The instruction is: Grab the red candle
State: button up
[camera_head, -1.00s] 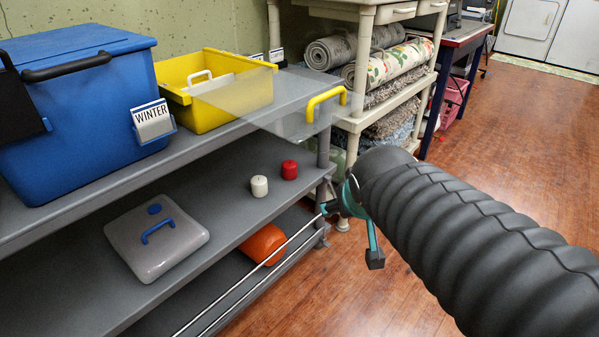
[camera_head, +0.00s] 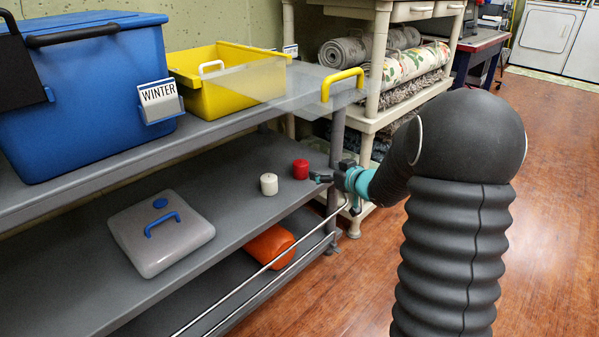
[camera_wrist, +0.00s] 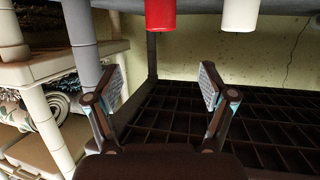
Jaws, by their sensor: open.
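The red candle (camera_head: 300,169) stands upright on the grey middle shelf (camera_head: 225,210), near its right end. A white candle (camera_head: 269,184) stands just left of it. My gripper (camera_head: 321,177) is just right of the red candle in the head view, partly hidden by my own wrist. In the wrist view, which looks upside down, my gripper (camera_wrist: 160,87) has its two fingers spread with nothing between them. The red candle (camera_wrist: 160,14) is at the top edge there, in line with the gap between the fingers. The white candle (camera_wrist: 240,14) is to its right.
A grey lidded box (camera_head: 162,234) with a blue handle sits left on the same shelf. An orange object (camera_head: 270,245) lies on the shelf below, behind a metal rail (camera_head: 262,270). A shelf post (camera_head: 336,150) stands near my gripper. Open floor lies right.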

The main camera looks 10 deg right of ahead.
aim_at(304, 164)
jog(key=shift+y, duration=0.3)
jog(key=x, duration=0.6)
jog(key=b+x, duration=0.1)
jog(key=x, duration=0.1)
jog(key=shift+w+a+f, duration=0.15)
jog(key=shift+w+f, duration=0.1)
jog(key=shift+f, duration=0.25)
jog(key=shift+d+b+x, duration=0.15)
jog(key=shift+b+x, duration=0.1)
jog(key=shift+x, duration=1.15)
jog(key=shift+d+b+x, duration=0.1)
jog(key=shift+b+x, duration=0.15)
jog(key=shift+x, duration=1.15)
jog(key=shift+c, duration=0.2)
jog(key=shift+r, duration=0.1)
jog(key=c, duration=1.3)
